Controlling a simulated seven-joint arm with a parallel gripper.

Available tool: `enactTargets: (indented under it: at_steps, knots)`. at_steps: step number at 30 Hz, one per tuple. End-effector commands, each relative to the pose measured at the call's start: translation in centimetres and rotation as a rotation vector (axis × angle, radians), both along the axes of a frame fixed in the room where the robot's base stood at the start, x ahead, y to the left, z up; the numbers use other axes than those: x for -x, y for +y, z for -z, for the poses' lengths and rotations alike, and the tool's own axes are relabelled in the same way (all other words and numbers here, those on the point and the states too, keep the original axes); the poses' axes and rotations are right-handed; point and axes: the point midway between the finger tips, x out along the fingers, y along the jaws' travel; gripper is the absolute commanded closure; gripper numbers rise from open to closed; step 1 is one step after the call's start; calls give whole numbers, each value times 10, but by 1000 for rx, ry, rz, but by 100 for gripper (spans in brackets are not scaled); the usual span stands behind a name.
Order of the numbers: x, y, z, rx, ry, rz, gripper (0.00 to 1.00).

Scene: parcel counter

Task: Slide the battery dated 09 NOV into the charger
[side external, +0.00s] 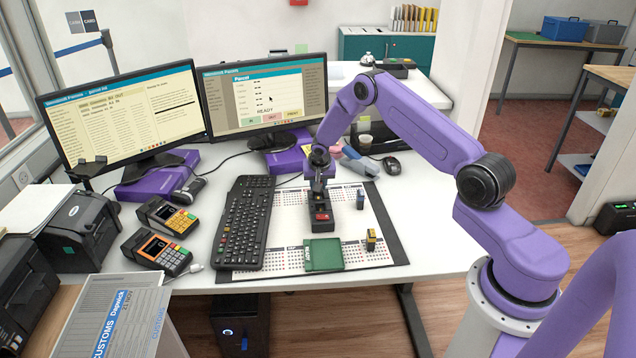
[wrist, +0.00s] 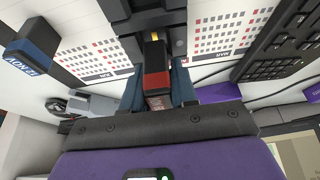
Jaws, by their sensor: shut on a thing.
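The black charger (side external: 318,226) stands on the desk mat, with a red patch near its front. My gripper (side external: 319,197) is low at the charger's back end. In the wrist view, my gripper (wrist: 158,95) is shut on a dark battery with a red band (wrist: 156,82). The battery points toward the charger (wrist: 122,22), a yellow contact beyond its end; I cannot tell how far in it sits. Its pale label is partly hidden between the fingers and unreadable. A blue-labelled battery (wrist: 32,48) stands apart, its upside-down text ending in NOV. A yellow-topped battery (side external: 371,239) stands at the mat's right.
A green tray (side external: 323,255) lies in front of the charger. The keyboard (side external: 245,222) is close on the left. The mat's right side has bare calendar space.

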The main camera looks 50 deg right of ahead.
Motion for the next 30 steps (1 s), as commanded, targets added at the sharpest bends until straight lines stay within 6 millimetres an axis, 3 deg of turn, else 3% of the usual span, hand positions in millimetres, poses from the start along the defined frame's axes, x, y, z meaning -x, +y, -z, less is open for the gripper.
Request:
enactTargets:
  at_steps: [14,15,17,30]
  knots:
    - [0,0,10,0,0,1,100]
    - [0,0,10,0,0,1,63]
    - [0,0,10,0,0,1,43]
    - [2,2,4,0,0,0,43]
